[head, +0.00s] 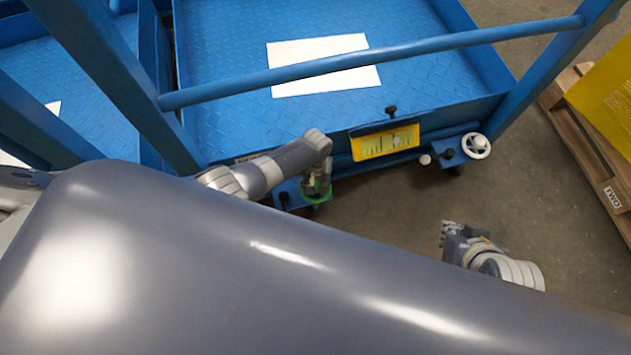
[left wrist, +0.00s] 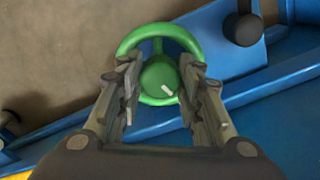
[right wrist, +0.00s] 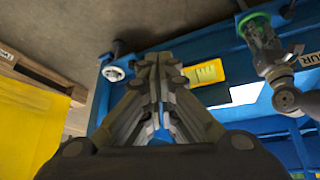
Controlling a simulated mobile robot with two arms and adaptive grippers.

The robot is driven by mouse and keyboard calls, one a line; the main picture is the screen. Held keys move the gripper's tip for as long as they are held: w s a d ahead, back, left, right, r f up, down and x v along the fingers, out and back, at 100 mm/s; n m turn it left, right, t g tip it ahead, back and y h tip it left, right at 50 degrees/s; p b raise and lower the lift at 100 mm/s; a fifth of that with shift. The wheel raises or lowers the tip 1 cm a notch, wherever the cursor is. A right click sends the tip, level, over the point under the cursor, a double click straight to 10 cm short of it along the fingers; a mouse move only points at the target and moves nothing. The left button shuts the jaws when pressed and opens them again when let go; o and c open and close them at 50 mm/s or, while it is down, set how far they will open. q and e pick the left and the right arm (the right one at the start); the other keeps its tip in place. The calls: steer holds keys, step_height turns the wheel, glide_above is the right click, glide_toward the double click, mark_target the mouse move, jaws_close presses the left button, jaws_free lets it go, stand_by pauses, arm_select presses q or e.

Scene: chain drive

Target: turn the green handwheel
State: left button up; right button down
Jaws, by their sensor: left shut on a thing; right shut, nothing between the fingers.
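The green handwheel (left wrist: 158,78) is a ring with a round hub and a pale mark on it, in the left wrist view. In the head view the wheel (head: 316,199) shows only in part, under my left gripper (head: 318,178). The fingers of my left gripper reach over the wheel on both sides of its hub, shut on it. The wheel also shows in the right wrist view (right wrist: 259,24), partly covered by the left gripper. My right gripper (head: 449,231) is shut and empty, over bare floor, apart from the machine.
A blue platform (head: 222,125) with rails carries a yellow label (head: 385,142). A white handwheel (head: 477,146) sits right of it on the same edge. A pallet (head: 597,165) with a yellow box (head: 610,92) stands at the right. My large grey body part hides the lower head view.

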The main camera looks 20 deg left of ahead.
arm_select(q)
steer(key=m, duration=0.2)
steer(key=shift+s+m, duration=0.1)
steer(key=shift+m, duration=0.3)
steer(key=m, duration=0.2)
steer(key=shift+m, duration=0.4)
steer(key=m, duration=0.3)
steer(key=shift+m, duration=1.3)
arm_select(e)
steer(key=shift+s+d+f+g, duration=0.15)
steer(key=shift+s+g, duration=0.1)
steer(key=shift+s, duration=0.2)
steer(key=shift+s+d+f+g, duration=0.1)
steer(key=shift+s+f+g, duration=0.1)
steer(key=shift+s, duration=0.3)
steer(key=shift+s+d+f+g, duration=0.15)
steer(key=shift+s+g, duration=0.1)
steer(key=shift+s, duration=0.2)
steer(key=shift+r, duration=0.1)
arm_select(q)
steer(key=o, duration=1.1)
steer(key=shift+c, duration=0.2)
